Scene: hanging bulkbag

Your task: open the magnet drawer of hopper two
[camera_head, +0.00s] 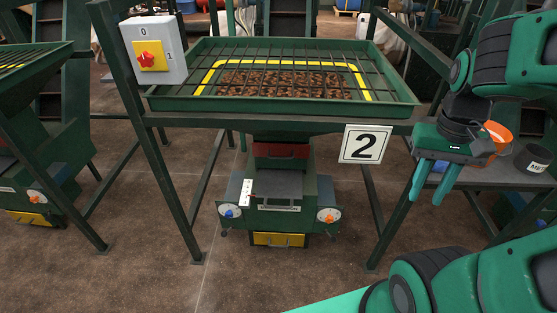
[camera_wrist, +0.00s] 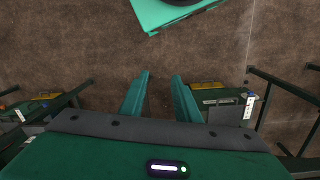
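Hopper two (camera_head: 300,117) is a green tray under a black grid, marked by a white "2" sign (camera_head: 367,144). Below it stands a green machine (camera_head: 310,190) with a blue knob (camera_head: 230,212) at left and an orange knob (camera_head: 328,215) at right. A yellow-fronted drawer (camera_head: 278,240) sits at its bottom and looks closed; I cannot tell if it is the magnet drawer. My gripper (camera_head: 431,194) is open and empty, pointing down, right of the sign and apart from the machine. Its fingers also show apart in the wrist view (camera_wrist: 160,82).
Frame legs (camera_head: 390,229) stand between my gripper and the machine. A side table (camera_head: 480,176) with an orange item (camera_head: 497,133) and a dark cup (camera_head: 533,158) is behind my gripper.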

